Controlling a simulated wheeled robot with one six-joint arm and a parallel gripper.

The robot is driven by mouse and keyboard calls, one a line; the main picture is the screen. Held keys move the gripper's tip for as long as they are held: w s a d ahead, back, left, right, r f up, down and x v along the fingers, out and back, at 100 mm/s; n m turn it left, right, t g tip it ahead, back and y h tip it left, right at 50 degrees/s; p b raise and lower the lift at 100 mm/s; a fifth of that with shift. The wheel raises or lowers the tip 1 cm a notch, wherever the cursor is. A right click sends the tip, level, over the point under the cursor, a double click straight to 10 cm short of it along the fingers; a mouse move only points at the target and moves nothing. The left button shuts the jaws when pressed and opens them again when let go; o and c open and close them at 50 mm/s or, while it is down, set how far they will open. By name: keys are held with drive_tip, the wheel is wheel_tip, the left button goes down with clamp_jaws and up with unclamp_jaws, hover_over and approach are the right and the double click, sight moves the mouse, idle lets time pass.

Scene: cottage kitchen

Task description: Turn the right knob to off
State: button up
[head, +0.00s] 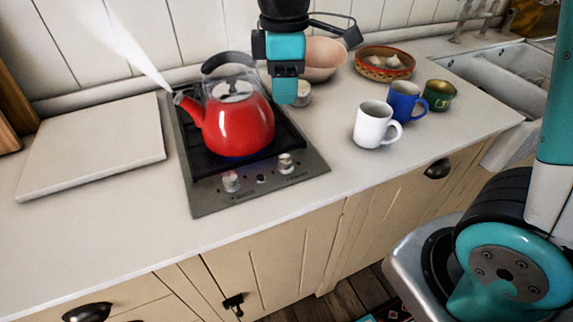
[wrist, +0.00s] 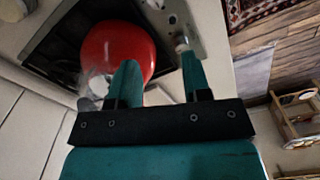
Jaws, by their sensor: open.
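The right knob (head: 286,163) is a small silver knob on the front panel of the cooktop, below the red kettle. Its exact angle is too small to read. In the wrist view, it appears to be the knob (wrist: 155,4) at the top edge. The left knob (head: 231,181) sits on the same panel and appears in the wrist view near the right fingertip (wrist: 181,43). My gripper (head: 286,98) is open and empty, above the cooktop's right side. Its two teal fingers (wrist: 158,62) point toward the cooktop, apart from both knobs.
The red kettle (head: 236,125) stands on the cooktop (head: 205,198), steam leaving its spout. A white mug (head: 372,125), blue mug (head: 404,100) and green mug (head: 439,95) stand to the right. A pale board (head: 92,150) lies left. The front counter strip is clear.

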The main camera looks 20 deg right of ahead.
approach(284, 158)
wheel_tip(284, 158, down, 9)
drive_tip(key=shift+a+f+p, duration=0.15)
drive_tip(key=shift+p, duration=0.25)
drive_tip(key=c, duration=0.6)
drive_tip(key=shift+c, duration=0.2)
